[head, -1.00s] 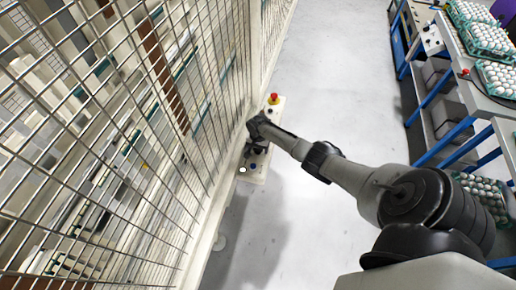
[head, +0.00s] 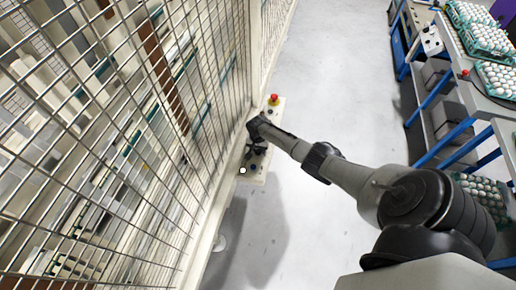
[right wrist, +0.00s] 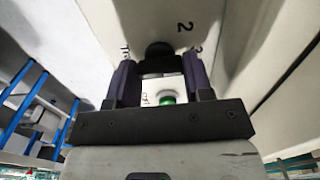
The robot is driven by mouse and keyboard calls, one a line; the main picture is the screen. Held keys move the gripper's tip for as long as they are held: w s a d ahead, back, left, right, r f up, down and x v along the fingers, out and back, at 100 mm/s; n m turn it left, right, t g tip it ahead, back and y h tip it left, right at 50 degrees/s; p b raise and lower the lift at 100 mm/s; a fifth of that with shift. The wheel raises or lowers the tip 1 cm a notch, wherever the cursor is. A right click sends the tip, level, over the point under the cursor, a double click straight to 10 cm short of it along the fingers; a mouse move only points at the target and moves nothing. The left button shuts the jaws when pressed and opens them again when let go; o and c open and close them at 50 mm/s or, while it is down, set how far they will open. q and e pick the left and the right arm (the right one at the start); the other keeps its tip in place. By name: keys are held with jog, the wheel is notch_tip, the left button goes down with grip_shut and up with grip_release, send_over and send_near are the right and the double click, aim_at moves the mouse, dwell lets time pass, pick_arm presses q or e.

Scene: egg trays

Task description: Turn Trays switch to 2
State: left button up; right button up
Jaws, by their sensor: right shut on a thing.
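The pale control box (head: 258,178) stands beside the mesh fence in the head view. The black Trays switch knob (right wrist: 160,50) shows in the right wrist view, with a printed "2" above it and part of a "Tr" label to its left. My right gripper (head: 254,149) is at the box; in the right wrist view its two dark fingers (right wrist: 160,68) stand either side of the knob and are shut on it. The knob's pointer is hidden, so its setting cannot be read. My left gripper is not in view.
A red emergency button (head: 274,99) on a yellow base tops the box. A green button (right wrist: 167,98) shows between my fingers. The mesh fence (head: 170,120) runs close along the left. A bench with egg trays (head: 482,38) stands right; the floor between is clear.

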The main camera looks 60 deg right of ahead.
jog(key=shift+n+p, duration=0.3)
jog(key=shift+n, duration=1.9)
jog(key=n, duration=0.2)
jog(key=shift+n+p, duration=0.3)
jog(key=shift+p, duration=0.1)
jog(key=shift+n, duration=0.7)
jog(key=o, duration=0.9)
jog(key=shift+r, duration=0.1)
